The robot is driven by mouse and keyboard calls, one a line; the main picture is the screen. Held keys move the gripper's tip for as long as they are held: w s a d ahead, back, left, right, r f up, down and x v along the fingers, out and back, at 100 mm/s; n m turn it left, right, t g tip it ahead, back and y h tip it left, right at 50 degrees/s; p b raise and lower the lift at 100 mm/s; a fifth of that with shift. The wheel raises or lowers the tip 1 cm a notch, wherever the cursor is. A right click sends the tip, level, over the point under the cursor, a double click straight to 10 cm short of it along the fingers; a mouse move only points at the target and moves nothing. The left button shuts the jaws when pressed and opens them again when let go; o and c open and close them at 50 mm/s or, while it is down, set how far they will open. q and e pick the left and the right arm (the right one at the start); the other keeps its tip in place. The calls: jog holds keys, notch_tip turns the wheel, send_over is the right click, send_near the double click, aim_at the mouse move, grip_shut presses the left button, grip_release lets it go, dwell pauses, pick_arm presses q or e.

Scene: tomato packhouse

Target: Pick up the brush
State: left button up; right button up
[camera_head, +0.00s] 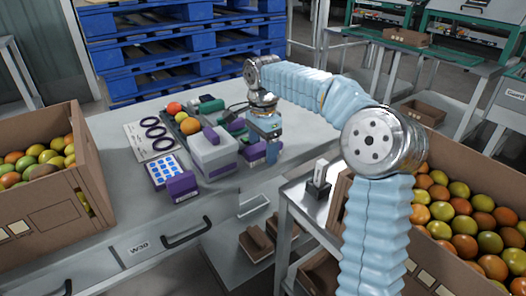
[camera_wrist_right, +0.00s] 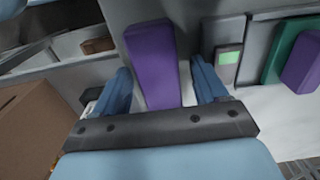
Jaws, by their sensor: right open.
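I cannot single out the brush with certainty in either view. My right gripper (camera_head: 272,152) points down over the right side of the group of items on the metal table, beside a grey box (camera_head: 213,152). In the right wrist view, the open right gripper (camera_wrist_right: 164,82) has its two blue fingers apart. A long purple block-like thing (camera_wrist_right: 153,58) lies between and beyond them; I cannot tell whether it touches either finger. In the head view, the purple thing beside the gripper (camera_head: 253,153) is partly hidden by it. My left gripper is not in view.
The table (camera_head: 112,172) holds a tray of dark rings (camera_head: 133,143), several tomatoes (camera_head: 190,126), a blue-dotted pad (camera_head: 163,172) and a purple box (camera_head: 182,185). Tomato cartons stand left (camera_head: 50,215) and right (camera_head: 440,272). Blue pallets (camera_head: 170,55) stand behind.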

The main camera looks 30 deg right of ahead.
aim_at(263, 145)
jog(key=c, duration=1.1)
jog(key=shift+r, duration=0.1)
notch_tip(263, 145, up, 10)
jog(key=shift+f, duration=0.1)
